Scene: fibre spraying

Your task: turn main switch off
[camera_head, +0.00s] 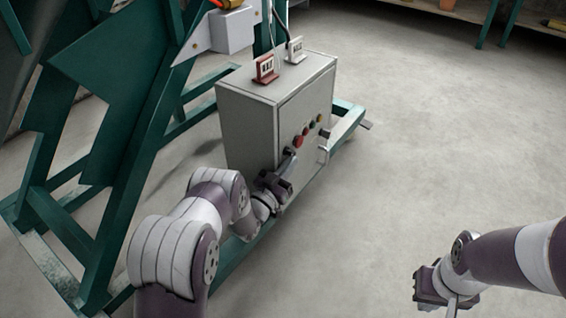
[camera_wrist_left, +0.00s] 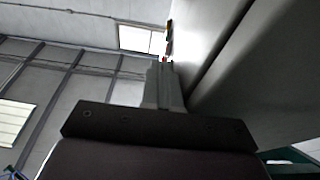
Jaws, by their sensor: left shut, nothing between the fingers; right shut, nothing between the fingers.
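A grey control cabinet (camera_head: 250,125) stands on a green frame in the head view. Its front face carries a red button (camera_head: 299,141) and several smaller coloured controls. I cannot tell for certain which control is the main switch. My left gripper (camera_head: 289,158) is shut and empty, close to the front face, just below the red button; contact is unclear. In the left wrist view its shut fingers (camera_wrist_left: 164,86) point along the cabinet face (camera_wrist_left: 235,75), with small controls (camera_wrist_left: 168,45) beyond the tips. My right gripper (camera_head: 451,305) is shut and empty, low at the right, away from the cabinet.
A red block-like holder (camera_head: 265,70) and a white one (camera_head: 295,50) stand on the cabinet top. A handle (camera_head: 323,153) sticks out from the front face. Green beams (camera_head: 150,130) rise to the left. The floor (camera_head: 440,130) on the right is clear.

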